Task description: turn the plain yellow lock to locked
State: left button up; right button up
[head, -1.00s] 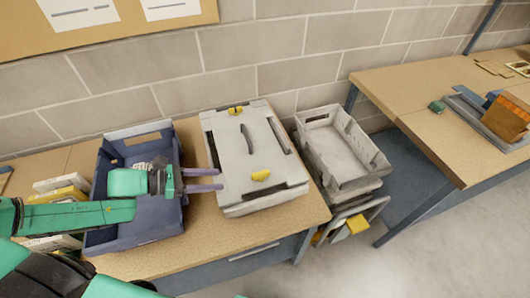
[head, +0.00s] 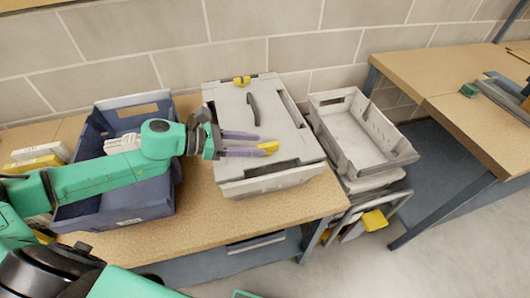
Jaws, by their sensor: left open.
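A pale grey case (head: 285,172) with a dark handle (head: 253,108) lies on the wooden bench. A yellow lock (head: 270,147) is on its front part, partly hidden by my gripper. A second yellow lock (head: 242,81), with a dark part beside it, is at its back edge. I cannot clearly tell which way either lock is turned. My left gripper (head: 259,144) is open over the case's front part, fingers pointing right. Its fingertips are at the front lock; whether they touch it I cannot tell. My right gripper is not in view.
A blue-grey bin (head: 150,205) stands left of the case, under my left arm. A grey crate (head: 393,162) stands right of it, on a stack. Another bench (head: 460,110) is farther right, beyond a floor gap. A brick wall (head: 160,40) closes the back.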

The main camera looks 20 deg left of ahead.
aim_at(264, 145)
pick_arm(q)
jog(key=p+x, duration=0.1)
jog(key=x, duration=0.2)
jog(key=shift+w+d+p, duration=0.2)
jog(key=shift+w+p, duration=0.1)
jog(key=shift+p, duration=0.05)
jog(key=shift+w+d+f, duration=0.1)
jog(key=shift+d+f, duration=0.1)
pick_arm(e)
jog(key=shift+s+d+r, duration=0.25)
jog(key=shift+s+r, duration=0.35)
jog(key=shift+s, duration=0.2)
pick_arm(q)
grip_shut()
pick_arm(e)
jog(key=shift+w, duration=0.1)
pick_arm(q)
jog(key=shift+f, duration=0.1)
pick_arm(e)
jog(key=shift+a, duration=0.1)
